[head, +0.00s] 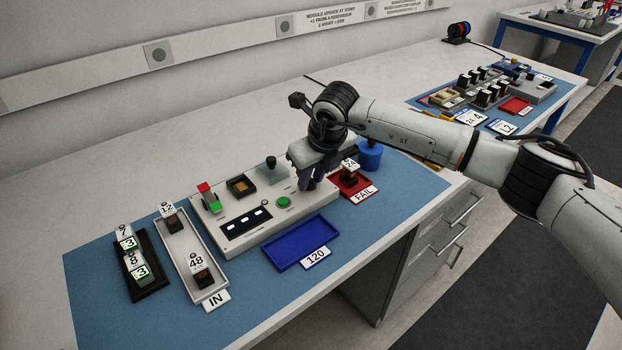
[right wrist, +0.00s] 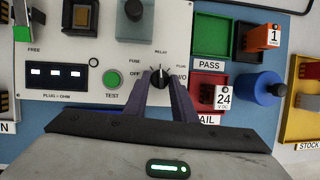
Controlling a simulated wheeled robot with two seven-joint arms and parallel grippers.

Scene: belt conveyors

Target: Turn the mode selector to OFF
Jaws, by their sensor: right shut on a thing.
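The mode selector is a small black knob (right wrist: 159,77) on the light grey test panel (head: 232,240), with a white mark on its top. Labels around it in the right wrist view read OFF, FUSE, RELAY, PLUG and one partly covered label ending in I/O. OFF is just left of the knob. I cannot tell surely which label the mark points at. My right gripper (head: 310,182) reaches down at the panel's right end. In the right wrist view its two fingers (right wrist: 160,92) are shut on the knob from both sides. In the head view the gripper hides the knob. My left gripper is not in view.
A green TEST button (head: 283,202) lies close to the gripper. A red FAIL tray (head: 338,186) holding a module and a blue cylinder (head: 371,156) stand right. A blue tray (head: 290,245) lies in front. The IN tray (head: 190,262) stands left.

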